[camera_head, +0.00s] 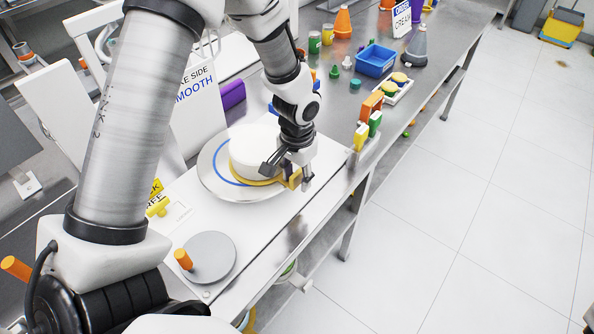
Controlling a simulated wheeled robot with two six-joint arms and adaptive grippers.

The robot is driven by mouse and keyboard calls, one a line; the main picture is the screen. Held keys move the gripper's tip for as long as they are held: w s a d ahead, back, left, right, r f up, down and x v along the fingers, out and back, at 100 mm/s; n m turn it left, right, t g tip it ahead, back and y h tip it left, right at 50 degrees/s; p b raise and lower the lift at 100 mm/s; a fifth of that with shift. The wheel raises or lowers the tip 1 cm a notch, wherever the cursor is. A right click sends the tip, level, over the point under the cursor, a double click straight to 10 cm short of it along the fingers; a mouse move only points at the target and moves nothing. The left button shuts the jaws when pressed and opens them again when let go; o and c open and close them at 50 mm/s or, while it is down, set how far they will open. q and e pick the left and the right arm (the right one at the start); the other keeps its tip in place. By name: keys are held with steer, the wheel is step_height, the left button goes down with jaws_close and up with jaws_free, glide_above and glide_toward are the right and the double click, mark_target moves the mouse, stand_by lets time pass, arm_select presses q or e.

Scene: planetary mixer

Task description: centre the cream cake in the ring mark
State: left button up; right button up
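The white cream cake (252,146) is a low round cylinder on a thin gold board (240,179). It stands on a silver turntable (207,172) with a blue ring mark (221,172). The blue line shows on the left and lower left of the cake. The cake and board sit off to the right within it; the ring's right side is hidden. My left gripper (288,174) is at the cake's lower right edge, its fingers around a gold piece at the board's edge. I cannot tell whether they grip it. My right gripper is not in view.
A grey disc (212,257) with an orange knob (183,259) lies at the lower left. A SMOOTH sign (195,98) stands behind the turntable. Coloured blocks (367,128) and a blue bin (376,60) are to the right. The bench's front edge is close to my gripper.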

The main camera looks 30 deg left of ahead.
mark_target(266, 156)
arm_select(q)
jaws_close()
steer(key=shift+f, duration=0.1)
steer(key=shift+s+a+b, duration=0.15)
steer(key=shift+a+b, duration=0.25)
steer(key=shift+a, duration=0.4)
steer(key=shift+s+a+b, duration=0.15)
steer(key=shift+a+b, duration=0.25)
steer(key=shift+a, duration=0.4)
steer(key=shift+o, duration=0.5)
jaws_free()
